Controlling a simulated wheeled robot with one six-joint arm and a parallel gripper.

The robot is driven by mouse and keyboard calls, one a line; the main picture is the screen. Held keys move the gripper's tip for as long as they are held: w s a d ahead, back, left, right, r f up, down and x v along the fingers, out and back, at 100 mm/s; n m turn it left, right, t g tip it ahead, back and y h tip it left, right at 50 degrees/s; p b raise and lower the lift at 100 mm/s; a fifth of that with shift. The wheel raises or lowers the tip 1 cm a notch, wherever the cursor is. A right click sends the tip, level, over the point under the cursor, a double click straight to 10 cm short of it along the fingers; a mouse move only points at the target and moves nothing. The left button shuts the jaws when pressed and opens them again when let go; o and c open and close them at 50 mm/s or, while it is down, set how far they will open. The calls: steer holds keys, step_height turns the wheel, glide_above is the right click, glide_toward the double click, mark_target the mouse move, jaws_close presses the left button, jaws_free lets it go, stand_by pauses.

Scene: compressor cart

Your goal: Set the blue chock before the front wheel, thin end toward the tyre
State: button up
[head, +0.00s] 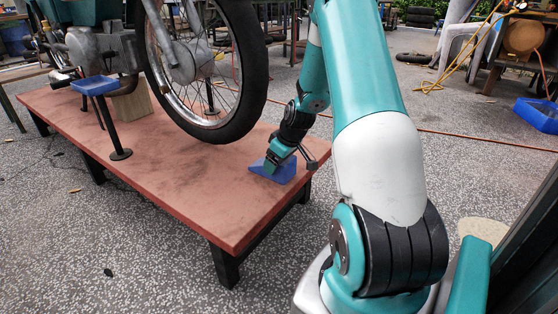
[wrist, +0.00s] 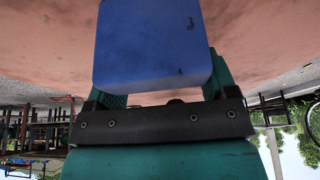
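The blue chock (head: 280,173) is a wedge at the near right end of the red-brown table top, right of and below the front wheel (head: 240,110) in the head view. Its thin end points left, roughly to the tyre side, with bare table between it and the tyre. My gripper (head: 277,158) comes down on the chock from above. In the wrist view the chock (wrist: 150,45) sits between the teal fingers and hides much of the left one; the gripper appears shut on it. I cannot tell whether the chock touches the table.
The red-brown table (head: 180,180) has a drop at its right and front edges close to the chock. A wooden block (head: 132,103) and a small blue tray (head: 95,85) are at the left. A black stand foot (head: 121,154) rests on the table. A blue crate (head: 537,114) lies far right.

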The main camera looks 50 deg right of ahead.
steer(key=o, duration=0.3)
steer(key=shift+r, duration=0.15)
steer(key=shift+r+p, duration=0.3)
steer(key=shift+r, duration=0.05)
steer(key=p+v, duration=0.6)
steer(key=v, duration=0.5)
steer(key=w+a+r+n+g+y, duration=0.1)
steer(key=a+r, duration=0.4)
steer(key=a, duration=0.6)
steer(key=w+a+r+n+y, duration=0.15)
steer(key=a+r, duration=0.25)
steer(key=a, duration=0.8)
steer(key=s+a+r+n+g, duration=0.1)
steer(key=s+a+r, duration=0.1)
steer(key=s+a, duration=0.4)
steer(key=s+a+r+n+g+y, duration=0.1)
steer(key=s+a+r, duration=0.1)
steer(key=s+a, duration=0.4)
steer(key=s+a+r+n+g, duration=0.1)
steer(key=s+a+r, duration=0.1)
steer(key=s+a, duration=0.4)
steer(key=shift+s+a+r+n+g, duration=0.25)
steer(key=shift+s+n+g, duration=0.05)
steer(key=shift+s+n, duration=0.05)
